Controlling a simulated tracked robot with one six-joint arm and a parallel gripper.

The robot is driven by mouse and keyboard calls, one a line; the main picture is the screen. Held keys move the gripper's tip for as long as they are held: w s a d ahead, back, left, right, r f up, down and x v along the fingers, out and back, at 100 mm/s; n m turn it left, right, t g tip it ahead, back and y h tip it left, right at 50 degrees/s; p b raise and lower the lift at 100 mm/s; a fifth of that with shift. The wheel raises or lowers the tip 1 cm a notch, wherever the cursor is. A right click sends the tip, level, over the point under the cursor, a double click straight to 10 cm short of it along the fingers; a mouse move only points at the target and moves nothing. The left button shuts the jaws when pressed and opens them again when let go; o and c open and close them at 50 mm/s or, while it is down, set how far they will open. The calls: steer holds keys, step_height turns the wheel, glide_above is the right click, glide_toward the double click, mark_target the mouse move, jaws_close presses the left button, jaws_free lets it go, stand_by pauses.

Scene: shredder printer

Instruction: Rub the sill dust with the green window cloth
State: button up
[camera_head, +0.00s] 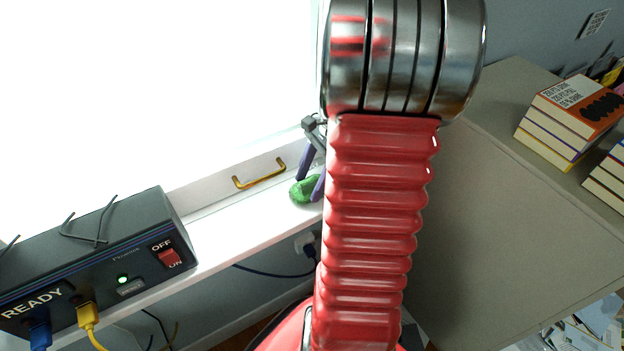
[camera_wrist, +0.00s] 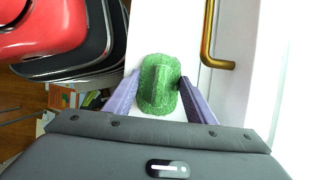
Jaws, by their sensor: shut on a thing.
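The green cloth (camera_head: 304,190) lies on the white window sill (camera_head: 226,233) in the head view, partly hidden behind my arm. It also shows in the wrist view (camera_wrist: 158,86) as a rounded green pad with a raised ridge along its middle. My gripper (camera_head: 317,176) is over the sill with its purple fingers at the cloth. In the wrist view my gripper (camera_wrist: 160,100) has one finger on each side of the cloth, shut on it. I cannot make out any dust on the sill.
A black box (camera_head: 95,262) with a red switch and cables stands on the sill at the left. A brass handle (camera_head: 259,174) is on the window frame behind the sill. Books (camera_head: 568,125) are stacked on a grey cabinet (camera_head: 480,200) at the right.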

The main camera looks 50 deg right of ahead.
mark_target(295, 193)
steer(key=shift+w+a+f, duration=0.1)
steer(key=shift+w+a, duration=0.15)
steer(key=shift+a, duration=0.65)
steer(key=shift+w+a+f, duration=0.1)
steer(key=shift+w+a, duration=0.15)
steer(key=shift+a, duration=0.65)
steer(key=shift+r, duration=0.1)
steer(key=shift+r, duration=2.95)
step_height(295, 193, up, 3)
steer(key=shift+f, duration=0.1)
steer(key=shift+f, duration=3.9)
